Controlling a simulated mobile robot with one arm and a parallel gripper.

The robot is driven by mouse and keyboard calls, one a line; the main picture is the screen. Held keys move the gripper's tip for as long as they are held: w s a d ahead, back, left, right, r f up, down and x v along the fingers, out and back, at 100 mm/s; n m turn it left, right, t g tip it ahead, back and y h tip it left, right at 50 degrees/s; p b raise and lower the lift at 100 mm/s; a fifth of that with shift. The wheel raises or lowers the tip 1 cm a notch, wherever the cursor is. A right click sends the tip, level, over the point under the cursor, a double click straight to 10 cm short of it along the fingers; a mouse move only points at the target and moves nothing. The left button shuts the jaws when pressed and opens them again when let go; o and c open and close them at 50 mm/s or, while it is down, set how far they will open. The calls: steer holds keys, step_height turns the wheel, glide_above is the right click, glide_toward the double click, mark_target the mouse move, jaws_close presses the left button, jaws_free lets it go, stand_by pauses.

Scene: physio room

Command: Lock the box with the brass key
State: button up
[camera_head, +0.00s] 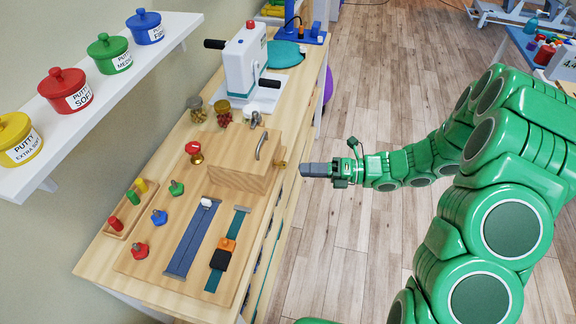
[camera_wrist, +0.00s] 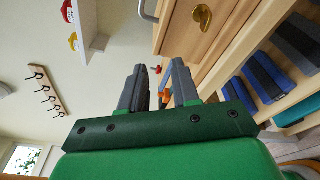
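The wooden box (camera_head: 240,162) sits on the bench's right side, with a metal handle on its top. A brass piece (camera_head: 281,165) is on its right-hand face. It also shows in the wrist view as a rounded brass piece (camera_wrist: 202,16) on the wooden front, with a dark spot in it; I cannot tell key from lock plate. My gripper (camera_head: 304,170) is just right of the brass piece, pointing at the box. In the wrist view my gripper (camera_wrist: 160,80) has its fingers apart, with nothing visible held between them. No separate key is clearly visible.
The wooden bench (camera_head: 118,253) holds jars (camera_head: 223,113), a white machine (camera_head: 246,68), a tray of pegs (camera_head: 124,208), coloured knobs and a strap board. Putty pots (camera_head: 66,91) stand on a wall shelf. The floor (camera_head: 345,240) right of the bench is clear.

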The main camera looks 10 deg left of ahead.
mark_target(280, 165)
steer(key=w+f+m+t+y, duration=0.1)
steer(key=w+f+m+t, duration=0.2)
steer(key=w+f+m, duration=0.15)
steer(key=a, duration=0.7)
steer(key=shift+s+a+f+m, duration=0.15)
steer(key=shift+f+m, duration=0.2)
steer(key=shift+f, duration=0.05)
steer(key=shift+c, duration=0.2)
jaws_close()
